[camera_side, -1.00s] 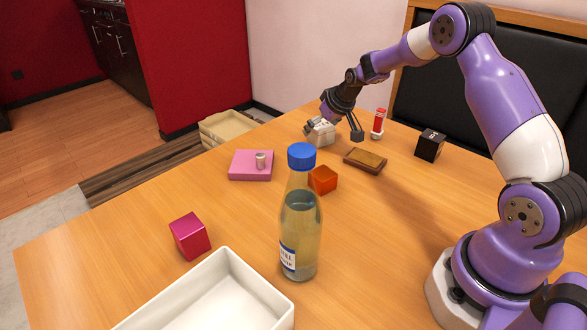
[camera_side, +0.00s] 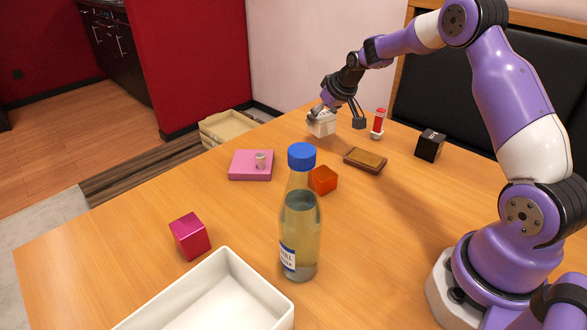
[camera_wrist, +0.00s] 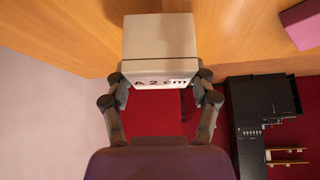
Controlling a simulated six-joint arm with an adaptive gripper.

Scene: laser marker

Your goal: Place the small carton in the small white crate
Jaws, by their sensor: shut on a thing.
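The small carton (camera_side: 321,124) is a whitish box at the far end of the table. In the wrist view the carton (camera_wrist: 160,48) fills the top middle, with dark lettering on the side facing the camera. My gripper (camera_wrist: 160,85) is shut on it, with one finger at each side. In the side view my gripper (camera_side: 323,110) is at the carton's top, and the carton looks slightly above the table. The white crate (camera_side: 262,282) stands at the near edge of the side view, cut off by the frame; its visible inside is empty.
A tall bottle with a blue cap (camera_side: 300,225) stands between carton and crate. Near it are an orange cube (camera_side: 323,180), a pink block (camera_side: 250,168) with a small cylinder (camera_side: 260,160) and a magenta cube (camera_side: 190,237). A brown tray (camera_side: 365,155) and black cube (camera_side: 430,145) lie right.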

